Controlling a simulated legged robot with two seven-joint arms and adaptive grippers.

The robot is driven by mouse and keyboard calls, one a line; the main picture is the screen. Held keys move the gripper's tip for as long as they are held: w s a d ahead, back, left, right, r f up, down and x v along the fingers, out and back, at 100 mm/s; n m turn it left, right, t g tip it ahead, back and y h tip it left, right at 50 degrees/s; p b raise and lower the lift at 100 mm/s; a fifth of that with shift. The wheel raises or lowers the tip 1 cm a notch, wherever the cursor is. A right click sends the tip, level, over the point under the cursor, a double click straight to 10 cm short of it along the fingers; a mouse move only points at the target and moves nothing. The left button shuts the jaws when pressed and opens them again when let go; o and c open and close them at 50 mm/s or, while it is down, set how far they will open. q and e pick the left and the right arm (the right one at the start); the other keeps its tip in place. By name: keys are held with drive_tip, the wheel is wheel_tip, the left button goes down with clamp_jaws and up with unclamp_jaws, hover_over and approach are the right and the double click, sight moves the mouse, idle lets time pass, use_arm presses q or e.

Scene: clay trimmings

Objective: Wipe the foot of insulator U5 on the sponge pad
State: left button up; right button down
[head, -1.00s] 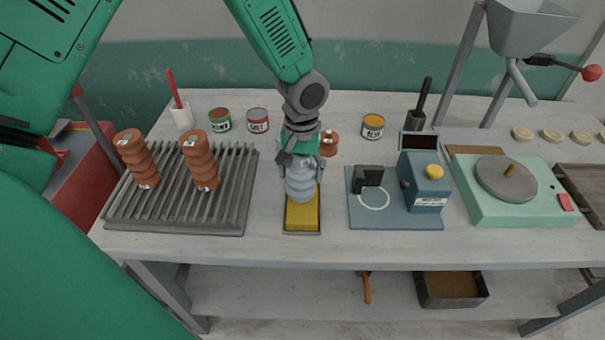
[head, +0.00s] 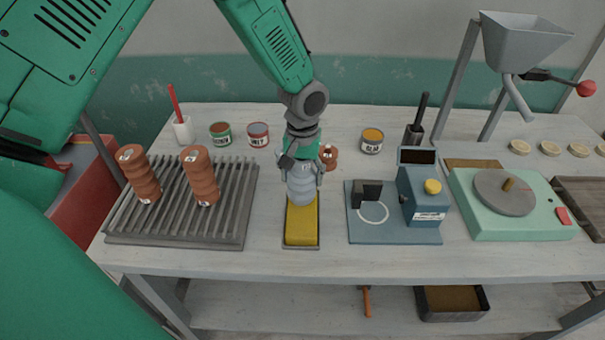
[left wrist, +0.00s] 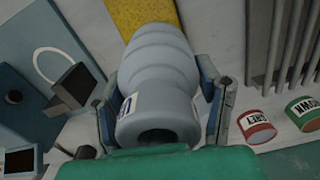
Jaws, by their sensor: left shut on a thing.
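A grey-blue ribbed insulator (head: 301,186) is upright in my left gripper (head: 302,170), which is shut around it. In the left wrist view, the insulator (left wrist: 158,75) sits between the two fingers (left wrist: 160,105), with its hollow top end toward the camera. It bears a white label with a blue mark that I cannot read, so I cannot confirm it is U5. The yellow sponge pad (head: 301,226) lies in a dark tray below. The foot is over the pad's far part; I cannot tell whether it touches. My right gripper is not in view.
Another brown one (head: 329,156) is just behind the gripper. A blue device (head: 424,196) on a base plate is close right of the pad. Glaze tins (head: 258,134) stand behind.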

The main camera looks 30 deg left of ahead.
use_arm(q)
drive_tip(key=shift+s+d+r, duration=0.15)
drive_tip(key=shift+s+d, duration=0.85)
drive_tip(key=shift+s, duration=0.1)
drive_tip(key=shift+s+d+p, duration=0.2)
drive_tip(key=shift+s+p, duration=0.05)
drive_tip(key=shift+s, duration=0.3)
drive_tip(key=shift+s+d+p, duration=0.2)
drive_tip(key=shift+s+p, duration=0.05)
drive_tip(key=shift+s, duration=0.25)
drive_tip(key=shift+s+d, duration=0.8)
drive_tip(key=shift+s, duration=0.2)
drive_tip(key=shift+w+a+p, duration=0.4)
drive_tip(key=shift+w+a, duration=0.4)
drive_tip(key=shift+w, duration=0.35)
drive_tip(key=shift+w+a, duration=0.45)
drive_tip(key=shift+w, duration=0.3)
drive_tip(key=shift+w+a, duration=0.5)
drive_tip(key=shift+w, duration=0.25)
drive_tip(key=shift+w+a, duration=0.45)
drive_tip(key=shift+w, duration=0.3)
drive_tip(key=shift+s+d, duration=0.1)
